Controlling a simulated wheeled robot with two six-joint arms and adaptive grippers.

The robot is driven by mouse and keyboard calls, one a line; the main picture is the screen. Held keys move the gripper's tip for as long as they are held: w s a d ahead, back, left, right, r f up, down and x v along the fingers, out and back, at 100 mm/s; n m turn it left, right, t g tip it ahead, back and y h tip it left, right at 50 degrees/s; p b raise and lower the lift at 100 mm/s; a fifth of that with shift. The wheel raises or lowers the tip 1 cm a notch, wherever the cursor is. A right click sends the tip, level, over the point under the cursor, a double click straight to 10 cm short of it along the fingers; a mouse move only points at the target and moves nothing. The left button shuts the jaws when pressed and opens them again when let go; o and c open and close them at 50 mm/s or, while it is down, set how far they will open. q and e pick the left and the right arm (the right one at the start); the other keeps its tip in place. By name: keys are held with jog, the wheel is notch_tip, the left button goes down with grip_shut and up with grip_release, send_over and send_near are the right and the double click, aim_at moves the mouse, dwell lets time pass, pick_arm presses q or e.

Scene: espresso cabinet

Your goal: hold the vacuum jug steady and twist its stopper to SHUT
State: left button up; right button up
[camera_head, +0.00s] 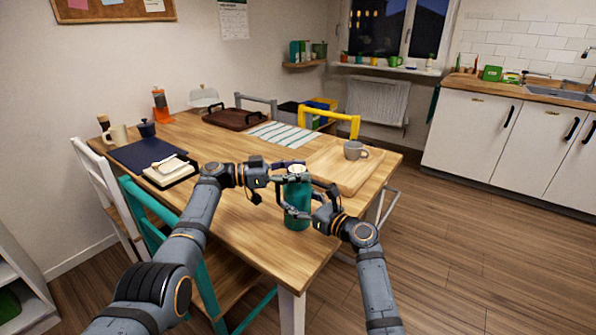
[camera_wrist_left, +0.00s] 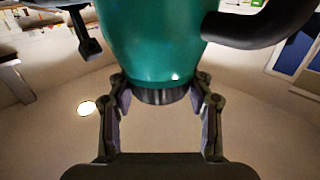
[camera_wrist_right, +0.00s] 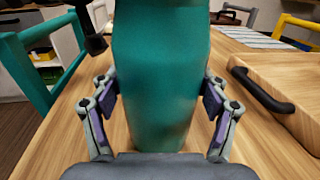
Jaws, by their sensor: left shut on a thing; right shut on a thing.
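The teal vacuum jug (camera_head: 297,213) stands upright near the front right edge of the wooden table, with a pale stopper (camera_head: 297,169) on top. My left gripper (camera_head: 290,178) is closed around the top of the jug at the stopper. In the left wrist view, the jug (camera_wrist_left: 155,40) appears upside down, with its dark handle (camera_wrist_left: 262,25) to the right and a grey collar between the fingers. My right gripper (camera_head: 300,208) is closed on the jug's body from the right. Its fingers press both sides of the body (camera_wrist_right: 160,90) in the right wrist view. The stopper's markings cannot be read.
A wooden tray (camera_head: 377,181) with a grey mug (camera_head: 355,150) lies just right of the jug. A notebook (camera_head: 168,176) and dark blue mat (camera_head: 143,152) lie left. A brown tray (camera_head: 235,118) and striped cloth (camera_head: 285,134) are behind. A teal chair (camera_head: 206,283) stands in front.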

pick_arm(q)
jog(key=shift+a+f, duration=0.1)
jog(key=shift+f, duration=0.05)
jog(key=o, duration=1.2)
jog(key=s+a, duration=0.1)
jog(key=a, duration=1.1)
jog(key=shift+s, duration=0.35)
